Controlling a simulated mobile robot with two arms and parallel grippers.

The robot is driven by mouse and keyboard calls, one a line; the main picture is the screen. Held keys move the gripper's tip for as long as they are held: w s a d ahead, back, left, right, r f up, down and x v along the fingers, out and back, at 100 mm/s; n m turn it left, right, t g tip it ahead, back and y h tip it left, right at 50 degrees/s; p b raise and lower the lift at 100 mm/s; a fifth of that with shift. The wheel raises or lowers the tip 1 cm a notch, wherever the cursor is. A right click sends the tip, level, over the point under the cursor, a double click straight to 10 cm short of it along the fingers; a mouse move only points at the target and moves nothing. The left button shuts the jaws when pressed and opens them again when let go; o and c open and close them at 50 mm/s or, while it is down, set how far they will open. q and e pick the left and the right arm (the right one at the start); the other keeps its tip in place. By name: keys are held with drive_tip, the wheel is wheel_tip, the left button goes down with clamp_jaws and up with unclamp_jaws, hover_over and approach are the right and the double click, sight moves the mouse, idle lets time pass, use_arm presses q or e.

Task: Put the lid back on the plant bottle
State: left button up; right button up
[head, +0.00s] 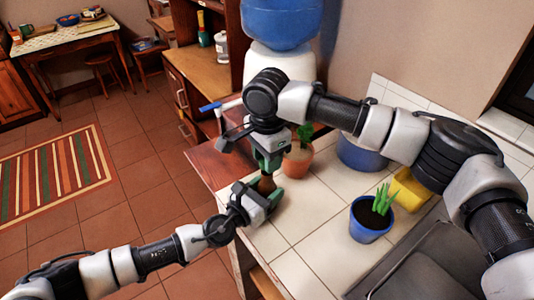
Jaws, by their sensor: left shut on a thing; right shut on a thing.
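A small brown bottle (266,185) shows upright between my two grippers, over the near left edge of the white tiled counter. My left gripper (264,196) comes in from the lower left and is shut on the bottle's lower part, hiding much of it. My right gripper (269,160) points down from above and is shut right over the bottle's top. What it holds is hidden between its fingers; it is probably the lid. I cannot tell whether lid and bottle touch.
A terracotta pot (298,161) with a plant stands just behind the grippers. A blue pot (369,224) with a spiky plant, a larger blue pot (361,154), a yellow object (409,189) and a grey sink (425,268) lie to the right. A blue water dispenser (282,22) stands behind.

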sight(267, 190)
drive_tip(key=shift+f, duration=0.2)
idle(0.4)
drive_tip(key=shift+f, duration=0.8)
drive_tip(key=shift+f, duration=0.55)
drive_tip(key=m, duration=0.5)
drive_tip(key=shift+a+f+m, duration=0.1)
drive_tip(key=shift+m, duration=0.3)
drive_tip(key=m, duration=0.4)
drive_tip(key=o, duration=0.9)
